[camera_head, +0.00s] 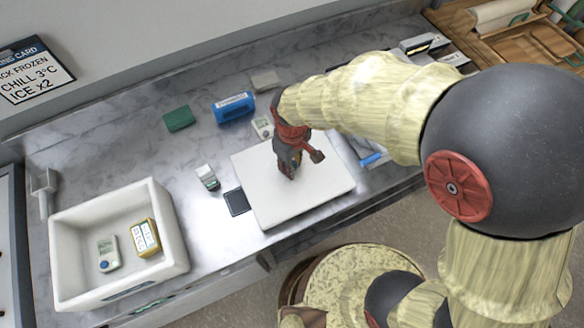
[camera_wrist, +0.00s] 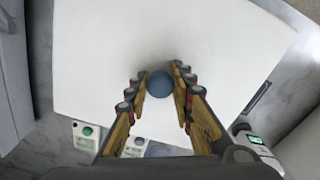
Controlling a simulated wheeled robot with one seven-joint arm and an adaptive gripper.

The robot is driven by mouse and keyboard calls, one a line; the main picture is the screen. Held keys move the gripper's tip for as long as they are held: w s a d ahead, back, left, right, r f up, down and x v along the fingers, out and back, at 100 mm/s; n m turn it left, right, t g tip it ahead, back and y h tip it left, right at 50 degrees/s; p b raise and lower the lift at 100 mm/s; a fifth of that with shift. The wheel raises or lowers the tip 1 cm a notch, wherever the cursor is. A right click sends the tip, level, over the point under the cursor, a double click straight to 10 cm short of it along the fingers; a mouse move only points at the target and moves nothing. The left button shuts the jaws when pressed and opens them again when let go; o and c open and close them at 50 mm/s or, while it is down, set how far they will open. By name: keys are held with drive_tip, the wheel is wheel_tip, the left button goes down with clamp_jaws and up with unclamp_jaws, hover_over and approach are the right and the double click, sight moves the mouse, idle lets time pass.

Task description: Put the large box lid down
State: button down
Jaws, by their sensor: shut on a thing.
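The large box lid (camera_head: 255,190) is a flat white panel over the front middle of the marble counter. In the wrist view the lid (camera_wrist: 95,40) fills most of the picture, with a round blue knob (camera_wrist: 159,84) near its middle. My gripper (camera_wrist: 158,95) has its two fingers on either side of the knob and is shut on it. In the head view my gripper (camera_head: 290,172) is above the lid's middle and hides the knob. I cannot tell whether the lid touches the counter or is held a little above it.
A white bin (camera_head: 165,225) at the left holds a small device (camera_head: 108,254) and a yellow item (camera_head: 146,237). A black pad (camera_head: 236,202) and a small device (camera_head: 208,178) are left of the lid. Green (camera_head: 179,118) and blue (camera_head: 233,106) boxes stand behind.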

drive_tip(key=shift+f, duration=0.95)
drive_tip(key=shift+s, duration=0.1)
drive_tip(key=shift+f, duration=0.2)
drive_tip(key=c, duration=1.5)
unclamp_jaws()
drive_tip(key=shift+c, duration=0.2)
drive_tip(key=shift+r, duration=0.1)
wheel_tip(320, 180, up, 12)
drive_tip(key=shift+r+p, duration=0.1)
drive_tip(key=shift+p, duration=0.95)
drive_tip(key=d+r+m+t, duration=0.3)
drive_tip(key=d+r+m, duration=0.2)
drive_tip(key=d+r, duration=0.7)
drive_tip(key=s+d+r+m+t, duration=0.2)
drive_tip(key=s+d+r+m, duration=0.2)
drive_tip(key=s+d, duration=0.3)
drive_tip(key=d+m, duration=0.1)
drive_tip(key=d, duration=0.2)
drive_tip(key=shift+s+d+r+m+t, duration=0.25)
drive_tip(key=shift+d+r+m+t, duration=0.05)
drive_tip(key=shift+d+r+m, duration=0.1)
